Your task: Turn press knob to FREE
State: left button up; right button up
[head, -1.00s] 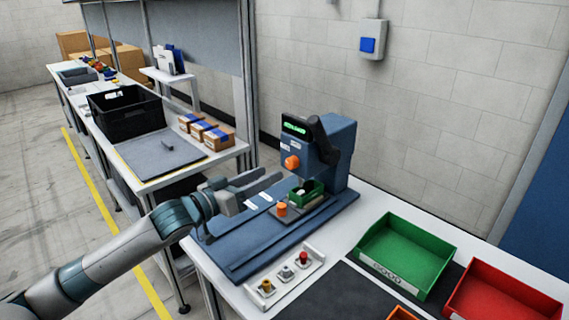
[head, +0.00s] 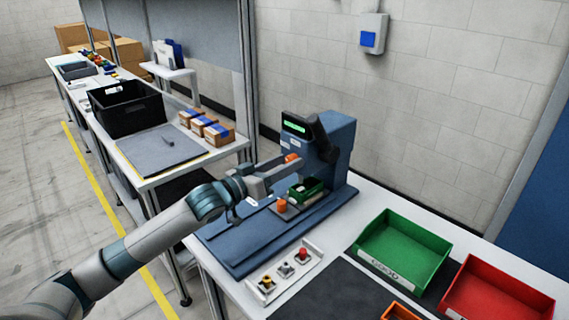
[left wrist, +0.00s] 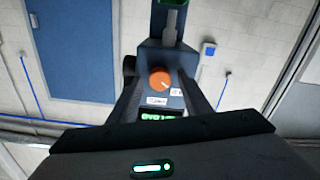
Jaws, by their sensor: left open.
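The blue press (head: 335,150) stands on the table with its dark lever and a lit green display (head: 295,127). Its round orange knob (head: 292,158) is on the front face, partly covered by my gripper. My left gripper (head: 280,168) is open with its fingers at the knob. In the left wrist view the knob (left wrist: 160,79) lies between the two spread fingers, with a gap on each side, and shows a short pale mark at its right. Small white labels (left wrist: 157,101) sit beside it, too small to read. My right gripper is out of view.
A panel of small buttons (head: 286,268) lies in front. Green (head: 405,275) and red (head: 480,308) trays stand to the right. A side bench stands at the left.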

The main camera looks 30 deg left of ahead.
pick_arm(q)
jog(key=c, duration=1)
jog(key=shift+c, duration=0.2)
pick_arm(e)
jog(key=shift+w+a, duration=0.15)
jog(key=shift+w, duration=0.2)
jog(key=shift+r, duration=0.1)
pick_arm(q)
jog(key=shift+m, duration=0.8)
jog(key=shift+m+p, duration=0.3)
jog(key=shift+p, duration=0.05)
jog(key=m+p, duration=0.1)
jog(key=m, duration=0.8)
jog(key=shift+d+m+p, duration=0.1)
jog(key=shift+m+p, duration=0.3)
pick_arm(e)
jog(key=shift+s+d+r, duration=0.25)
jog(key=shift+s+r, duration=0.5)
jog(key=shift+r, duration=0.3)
